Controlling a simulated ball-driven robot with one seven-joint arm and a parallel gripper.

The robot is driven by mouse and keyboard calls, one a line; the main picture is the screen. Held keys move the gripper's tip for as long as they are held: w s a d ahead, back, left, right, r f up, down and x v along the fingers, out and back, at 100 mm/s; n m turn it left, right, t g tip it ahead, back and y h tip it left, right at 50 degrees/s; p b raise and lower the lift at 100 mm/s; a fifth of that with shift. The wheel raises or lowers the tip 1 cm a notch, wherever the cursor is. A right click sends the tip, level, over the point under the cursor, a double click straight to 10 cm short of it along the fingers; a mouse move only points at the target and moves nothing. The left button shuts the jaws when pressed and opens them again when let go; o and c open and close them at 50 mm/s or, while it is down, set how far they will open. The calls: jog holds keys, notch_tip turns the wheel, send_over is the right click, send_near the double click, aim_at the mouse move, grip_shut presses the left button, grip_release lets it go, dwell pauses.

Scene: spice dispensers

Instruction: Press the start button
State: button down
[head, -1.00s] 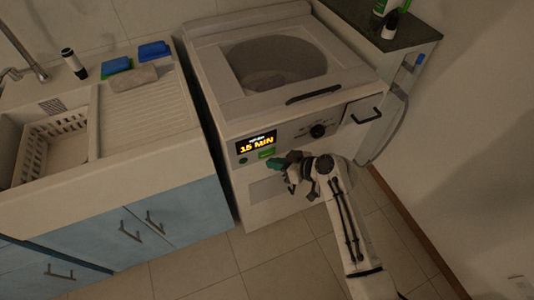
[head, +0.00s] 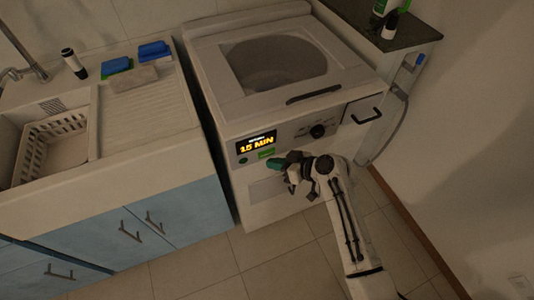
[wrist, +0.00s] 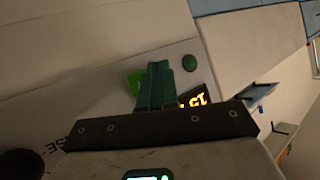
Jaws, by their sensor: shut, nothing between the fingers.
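A white washing machine (head: 228,120) has a lit display (head: 256,143) that reads 15 MIN on its front panel. Below the display are a green rectangular button (head: 266,154) and a small round green button (head: 243,160). I cannot read which one is marked start. My gripper (head: 273,165) has green fingers, shut and empty, just below the rectangular button. In the wrist view the shut fingers (wrist: 155,82) partly cover the rectangular button (wrist: 134,80) and the display (wrist: 196,98). The round button (wrist: 189,62) shows clear to their right. Contact with the panel cannot be told.
A dark knob (head: 317,131) and a drawer handle (head: 366,115) are right of the display. A sink counter (head: 140,130) with blue cabinets (head: 150,220) stands to the left. A dark shelf (head: 415,32) with bottles is at the upper right. Tiled floor lies in front.

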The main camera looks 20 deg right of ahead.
jog(key=shift+w, duration=0.2)
jog(key=shift+w+b, duration=0.2)
jog(key=shift+b, duration=0.15)
jog(key=shift+w+b, duration=0.3)
jog(key=shift+w, duration=0.1)
dwell(0.7)
jog(key=shift+s, duration=0.2)
jog(key=shift+s+p, duration=0.3)
jog(key=shift+s, duration=0.3)
jog(key=shift+s+p, duration=0.75)
jog(key=shift+s, duration=1.75)
